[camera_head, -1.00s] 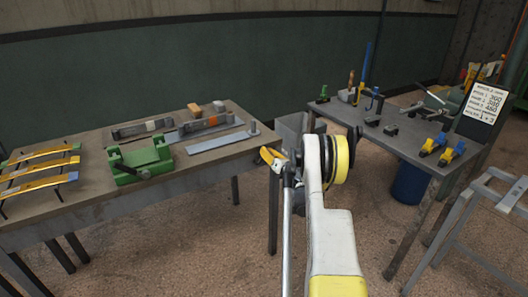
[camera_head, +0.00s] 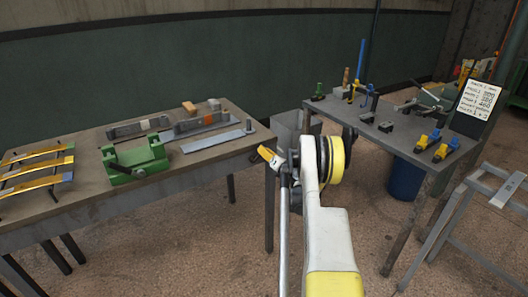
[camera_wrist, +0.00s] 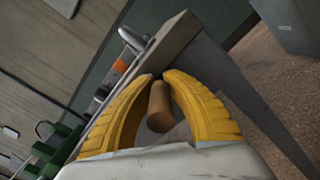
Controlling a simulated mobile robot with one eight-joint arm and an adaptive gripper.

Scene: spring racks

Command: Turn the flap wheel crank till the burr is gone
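My gripper (camera_head: 270,157) is by the right end of the left table in the head view. The wrist view shows its two yellow fingers (camera_wrist: 158,78) close together around a brown wooden cylinder (camera_wrist: 160,108), which looks gripped between them. I cannot tell whether this cylinder is a crank handle or is fixed to anything. A dark stand with an upright post (camera_head: 369,103) is on the right table, but it is too small to tell if it is the flap wheel. No burr can be made out.
The left table (camera_head: 95,200) holds a green clamp-like fixture (camera_head: 136,160), grey bars and yellow spring strips (camera_head: 37,172). The right table (camera_head: 400,147) holds small stands, blue-yellow clamps (camera_head: 446,150) and a written sign (camera_head: 480,98). A blue bin (camera_head: 406,180) is beneath it. Floor shows between the tables.

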